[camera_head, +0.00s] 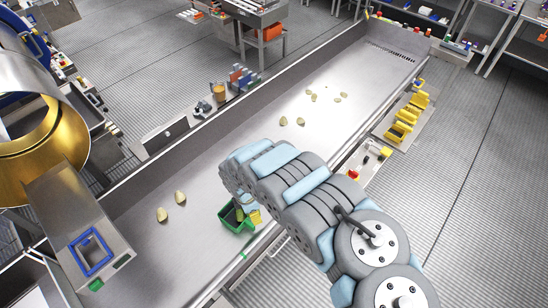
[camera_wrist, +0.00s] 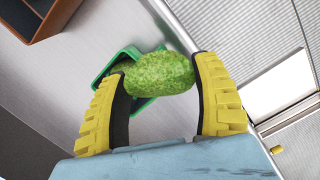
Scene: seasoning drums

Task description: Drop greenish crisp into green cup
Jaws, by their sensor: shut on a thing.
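A greenish, bumpy crisp (camera_wrist: 160,74) is pinched between the two yellow-and-black fingers of my gripper (camera_wrist: 163,72) in the wrist view. The green cup (camera_wrist: 103,80) lies just behind the crisp, partly covered by it and by the left finger. More green shows inside the cup, but I cannot tell whether it is another crisp. In the head view the green cup (camera_head: 236,225) sits on the grey conveyor surface near its right edge. My gripper (camera_head: 252,212) is right beside or over it, mostly hidden by my arm.
Pale crisps (camera_head: 180,198) lie on the conveyor (camera_head: 205,180) left of the cup, with several more further up the belt. Raised side walls (camera_head: 205,128) border the belt. A brown box (camera_wrist: 52,18) shows at the wrist view's top left. A gold drum (camera_head: 45,150) stands at the left.

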